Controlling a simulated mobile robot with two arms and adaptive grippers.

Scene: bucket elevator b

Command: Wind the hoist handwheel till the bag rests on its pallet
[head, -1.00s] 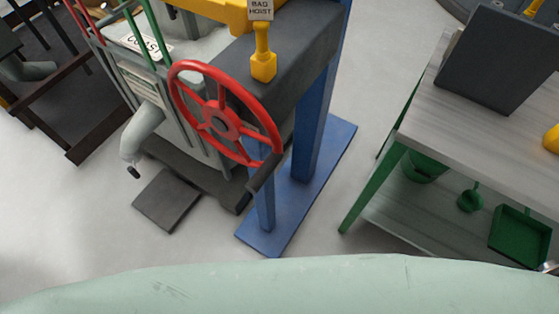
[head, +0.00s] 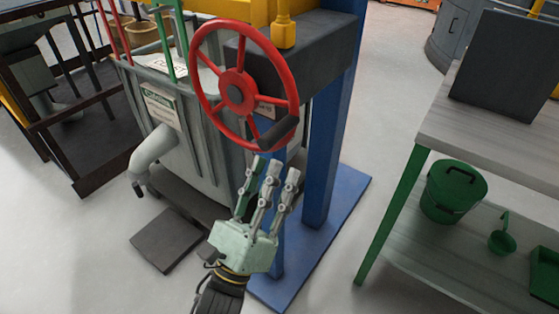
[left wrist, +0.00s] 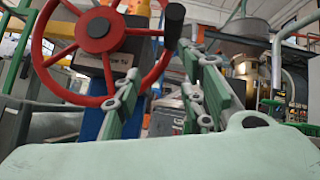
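The red hoist handwheel (head: 236,92) has several spokes and stands upright on a dark housing on the blue post. Its dark handle (head: 278,132) is at the wheel's lower right in the head view. In the left wrist view the handwheel (left wrist: 98,28) is at upper left, with the handle (left wrist: 174,25) near the fingers. My left gripper (head: 272,170) is open and empty, fingers pointing up just below the handle, apparently apart from it. My right gripper is out of view. I cannot clearly make out the bag or its pallet.
A grey ribbed container (head: 205,130) with a curved spout stands behind the wheel. The blue post (head: 330,150) rises from a blue floor plate. A workbench (head: 480,135) with green legs and a bucket (head: 453,190) is at right. Floor between post and bench is clear.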

